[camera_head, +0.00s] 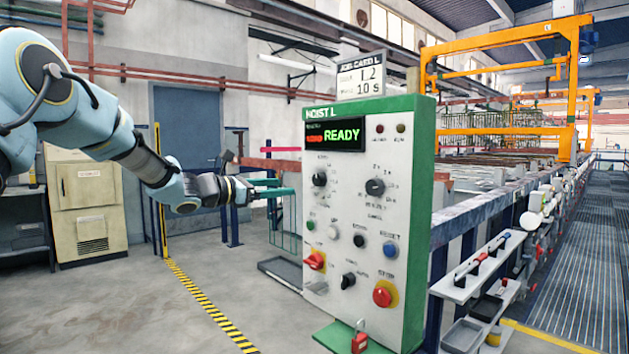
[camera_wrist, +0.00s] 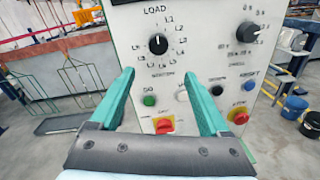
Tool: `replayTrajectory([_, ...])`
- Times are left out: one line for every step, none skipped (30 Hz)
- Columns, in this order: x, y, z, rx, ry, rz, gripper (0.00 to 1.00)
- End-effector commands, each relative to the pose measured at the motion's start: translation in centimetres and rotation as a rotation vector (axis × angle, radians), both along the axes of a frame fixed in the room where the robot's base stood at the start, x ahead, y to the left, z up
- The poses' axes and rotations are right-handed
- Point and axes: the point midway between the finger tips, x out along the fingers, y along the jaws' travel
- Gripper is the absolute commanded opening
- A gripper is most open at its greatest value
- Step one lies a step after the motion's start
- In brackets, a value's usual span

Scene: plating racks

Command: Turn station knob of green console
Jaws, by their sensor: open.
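The green-edged console (camera_head: 345,235) stands in the middle of the head view, with a white face and a lit READY display (camera_head: 335,135). Its upper-left black knob (camera_head: 319,179) has a ring of station marks. In the wrist view this knob (camera_wrist: 158,44) sits under the word LOAD, its pointer up. A second black dial (camera_head: 376,187) is to its right, also in the wrist view (camera_wrist: 248,32). My gripper (camera_head: 286,187) is open and empty, left of the console face. In the wrist view its teal fingers (camera_wrist: 159,74) straddle the space below the knob, apart from it.
A job card (camera_head: 361,82) reading L2 and 10 S stands on top of the console. Green, white, black and blue buttons, a red-yellow switch (camera_head: 315,261) and a red emergency button (camera_head: 383,293) lie below the dials. A wire rack (camera_head: 284,225) hangs behind my gripper.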

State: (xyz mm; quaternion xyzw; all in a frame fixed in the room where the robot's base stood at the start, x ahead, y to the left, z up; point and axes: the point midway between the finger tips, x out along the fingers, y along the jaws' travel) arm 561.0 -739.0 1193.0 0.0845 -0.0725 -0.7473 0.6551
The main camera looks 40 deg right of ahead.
Motion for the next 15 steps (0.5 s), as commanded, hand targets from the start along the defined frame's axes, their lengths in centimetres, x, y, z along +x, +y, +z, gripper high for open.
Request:
replayTrajectory([0.0,-0.5,0.5,-0.018,0.018,0.002,0.80])
replayTrajectory([0.0,-0.7,0.7,-0.025,0.026,0.004,0.80])
replayTrajectory([0.0,-1.0,0.9,-0.031,0.031,0.004,0.80])
replayTrajectory([0.0,-1.2,1.0,-0.033,0.033,0.004,0.80])
replayTrajectory([0.0,-1.5,1.0,-0.033,0.033,0.004,0.80])
replayTrajectory([-0.1,-2.0,1.0,-0.031,0.033,0.002,0.80])
replayTrajectory([-0.2,-2.4,1.0,-0.031,0.033,0.001,0.80])
replayTrajectory([-0.3,-2.9,1.1,-0.031,0.032,0.001,0.80])
replayTrajectory([-0.4,-3.6,1.0,-0.029,0.033,0.002,0.80])
replayTrajectory([-0.5,-4.2,1.1,-0.029,0.033,0.002,0.80])
replayTrajectory([-0.5,-4.7,1.2,-0.030,0.033,0.002,0.80])
replayTrajectory([-0.7,-5.5,1.1,-0.030,0.033,0.001,0.80])
replayTrajectory([-0.7,-6.1,1.1,-0.029,0.033,0.002,0.80])
replayTrajectory([-0.8,-6.6,1.1,-0.028,0.032,0.003,0.80])
replayTrajectory([-0.8,-7.4,1.1,-0.027,0.032,0.003,0.80])
